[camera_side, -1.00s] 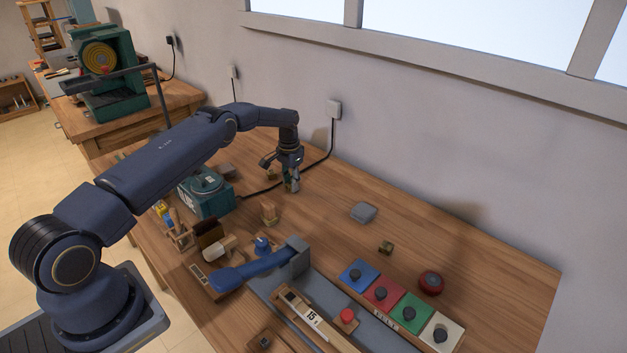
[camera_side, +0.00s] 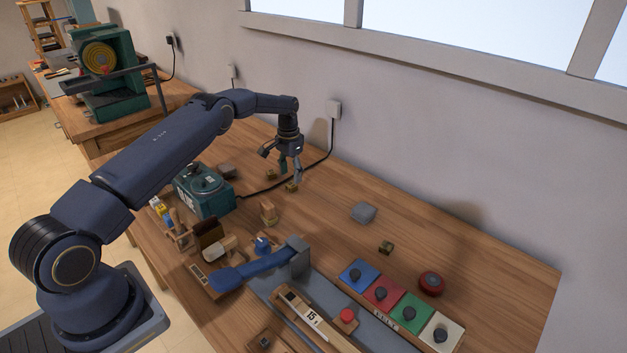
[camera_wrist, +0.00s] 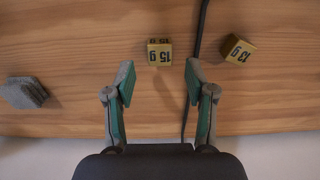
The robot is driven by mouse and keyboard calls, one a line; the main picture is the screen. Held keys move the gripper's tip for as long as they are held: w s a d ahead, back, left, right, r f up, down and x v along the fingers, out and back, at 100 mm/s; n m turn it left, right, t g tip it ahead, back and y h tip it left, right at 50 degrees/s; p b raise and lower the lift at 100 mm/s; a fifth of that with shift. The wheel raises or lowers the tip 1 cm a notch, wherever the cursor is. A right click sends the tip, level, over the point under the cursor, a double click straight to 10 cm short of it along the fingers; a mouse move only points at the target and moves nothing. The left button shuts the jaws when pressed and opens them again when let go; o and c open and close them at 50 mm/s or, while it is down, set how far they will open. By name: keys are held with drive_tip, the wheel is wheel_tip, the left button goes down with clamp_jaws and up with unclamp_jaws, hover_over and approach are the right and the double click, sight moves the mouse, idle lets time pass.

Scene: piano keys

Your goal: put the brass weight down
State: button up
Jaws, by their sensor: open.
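A brass cube marked "15 g" (camera_wrist: 159,53) rests on the wooden bench, just beyond and centred between my fingertips in the wrist view. It also shows below my fingers in the side view (camera_side: 292,188). My gripper (camera_side: 286,170) is open, its green-padded fingers apart on both sides with nothing between them; they also show in the wrist view (camera_wrist: 159,80). A second brass cube, seemingly marked "13 g" (camera_wrist: 238,50), sits to the right, turned at an angle; the side view shows it left of the first (camera_side: 270,175).
A black cable (camera_wrist: 197,60) runs between the two cubes. A grey slab (camera_side: 364,212) and another brass cube (camera_side: 386,247) lie to the right. A teal device (camera_side: 205,190) stands left.

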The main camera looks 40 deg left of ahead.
wheel_tip(320, 180, up, 8)
wheel_tip(320, 180, up, 13)
drive_tip(key=t, duration=0.1)
hover_over(291, 184)
drive_tip(key=s+d, duration=0.3)
drive_tip(key=d, duration=0.2)
drive_tip(key=s+d+r+t, duration=0.2)
drive_tip(key=s+d+r, duration=0.5)
drive_tip(key=s+r, duration=0.35)
drive_tip(key=s+d+f+t, duration=0.1)
drive_tip(key=s+d, duration=0.3)
drive_tip(key=s, duration=0.7)
drive_tip(key=s+d+f+t, duration=0.1)
drive_tip(key=s+d, duration=0.2)
drive_tip(key=s, duration=0.9)
drive_tip(key=shift+s+d+t, duration=0.3)
drive_tip(key=shift+d, duration=0.05)
drive_tip(key=shift+o, duration=0.5)
